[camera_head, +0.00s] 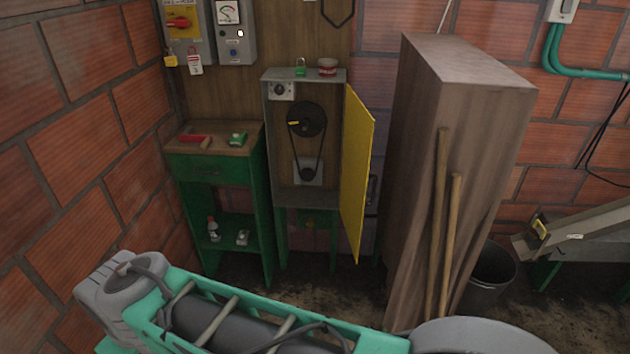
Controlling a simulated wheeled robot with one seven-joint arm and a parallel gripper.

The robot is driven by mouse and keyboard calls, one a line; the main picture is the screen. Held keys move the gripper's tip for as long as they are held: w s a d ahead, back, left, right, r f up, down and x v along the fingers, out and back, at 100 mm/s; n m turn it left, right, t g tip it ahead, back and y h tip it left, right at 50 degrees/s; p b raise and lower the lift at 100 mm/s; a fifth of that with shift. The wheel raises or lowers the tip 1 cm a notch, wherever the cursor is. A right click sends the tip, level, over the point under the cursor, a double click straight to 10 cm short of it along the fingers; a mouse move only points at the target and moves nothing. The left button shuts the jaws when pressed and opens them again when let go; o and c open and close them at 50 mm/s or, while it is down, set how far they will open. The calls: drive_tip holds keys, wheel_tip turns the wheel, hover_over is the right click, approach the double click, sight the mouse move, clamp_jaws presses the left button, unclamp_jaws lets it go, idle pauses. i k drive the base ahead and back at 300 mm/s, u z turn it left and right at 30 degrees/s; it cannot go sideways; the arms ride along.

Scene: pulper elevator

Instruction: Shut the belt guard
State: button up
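The belt guard (356,172) is a yellow panel along the right edge of a grey metal cabinet (307,195). It stands swung open, sticking out toward me and to the right. The cabinet front is uncovered. Inside are a large dark upper pulley (306,120), a smaller lower pulley (307,174) and a black belt running between them. A small round fitting on a light plate (280,91) sits at the cabinet's top left. No latch or handle on the guard can be made out. My gripper is not in view.
A green workbench (219,168) stands left of the cabinet. A tall brown covered block (430,180) with two wooden poles leaning on it stands right. A green-framed machine (240,318) and a grey round rim (480,338) fill the foreground. Dark floor lies between.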

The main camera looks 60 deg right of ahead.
sight(360, 125)
drive_tip(key=u, duration=0.15)
drive_tip(key=k, duration=2.45)
drive_tip(key=z, duration=0.75)
drive_tip(key=i, duration=0.95)
drive_tip(key=u, duration=0.65)
drive_tip(key=i, duration=0.55)
drive_tip(key=z, duration=0.1)
